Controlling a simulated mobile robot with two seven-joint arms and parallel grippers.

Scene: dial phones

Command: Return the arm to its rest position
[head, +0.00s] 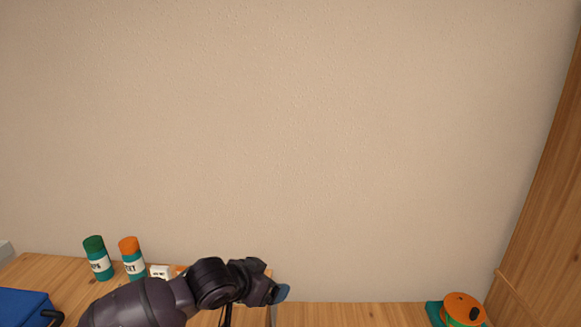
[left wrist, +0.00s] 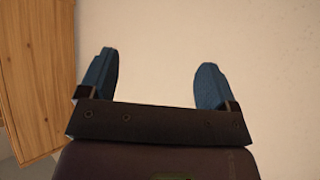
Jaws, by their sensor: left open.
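My left arm comes in from the lower left of the head view and reaches along the wooden counter's back part. My left gripper (head: 282,292) is at its end, in front of the wall low in the picture. In the left wrist view the left gripper (left wrist: 155,82) has its two blue fingers wide apart, with only bare wall between them. It holds nothing. My right gripper is in neither view. An orange and teal object (head: 463,309), perhaps a dial phone, stands at the lower right of the head view, well apart from the left gripper.
A green-capped bottle (head: 98,258) and an orange-capped bottle (head: 132,258) stand left of my arm. A small white item (head: 161,271) is beside them. A blue box (head: 24,308) is at the lower left. A wooden panel (head: 545,200) rises at the right.

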